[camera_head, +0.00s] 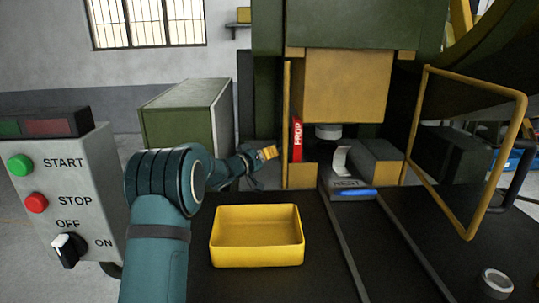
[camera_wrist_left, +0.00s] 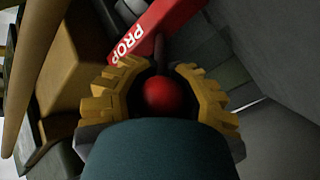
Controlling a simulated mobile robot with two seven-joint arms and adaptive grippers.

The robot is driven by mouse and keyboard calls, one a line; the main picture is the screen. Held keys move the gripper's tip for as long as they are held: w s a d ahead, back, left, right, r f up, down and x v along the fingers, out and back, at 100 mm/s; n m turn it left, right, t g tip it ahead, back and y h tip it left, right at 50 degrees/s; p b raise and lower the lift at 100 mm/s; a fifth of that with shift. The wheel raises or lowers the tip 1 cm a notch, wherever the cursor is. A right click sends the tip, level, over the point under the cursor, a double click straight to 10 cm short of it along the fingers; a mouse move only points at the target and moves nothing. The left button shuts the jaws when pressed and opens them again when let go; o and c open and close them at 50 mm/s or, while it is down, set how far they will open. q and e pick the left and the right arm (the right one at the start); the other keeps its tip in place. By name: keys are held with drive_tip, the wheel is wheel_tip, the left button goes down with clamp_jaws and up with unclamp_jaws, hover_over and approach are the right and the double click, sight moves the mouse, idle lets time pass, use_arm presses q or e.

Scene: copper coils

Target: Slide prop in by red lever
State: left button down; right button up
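The red prop (camera_head: 297,139), lettered PROP, stands upright at the left side of the press opening. It also shows at the top of the left wrist view (camera_wrist_left: 150,30). A red ball knob (camera_wrist_left: 163,95) on a dark rod sits below it in that view. My left gripper (camera_head: 268,153) is left of the prop. In the wrist view its yellow fingers (camera_wrist_left: 160,68) are spread on either side of the knob, with dark gaps that suggest it is not gripped. The knob is hidden in the head view. My right gripper is not in view.
A yellow tray (camera_head: 257,259) stands on the dark table in front. A yellow guard frame (camera_head: 468,76) stands open at right. A control box (camera_head: 62,195) stands left.

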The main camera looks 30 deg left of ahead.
use_arm(q)
drive_tip(key=shift+d, duration=0.1)
drive_tip(key=shift+w+d+r+p, duration=0.1)
drive_tip(key=shift+w+d+p, duration=0.2)
drive_tip(key=shift+d+p, duration=0.3)
drive_tip(key=shift+w+d+p, duration=0.3)
drive_tip(key=shift+d, duration=0.1)
drive_tip(key=c, duration=0.6)
unclamp_jaws()
drive_tip(key=shift+d, duration=0.1)
drive_tip(key=shift+s+a, duration=0.35)
drive_tip(key=shift+s, duration=0.2)
drive_tip(key=v, duration=1.1)
drive_tip(key=shift+d, duration=0.1)
drive_tip(key=shift+w, duration=0.1)
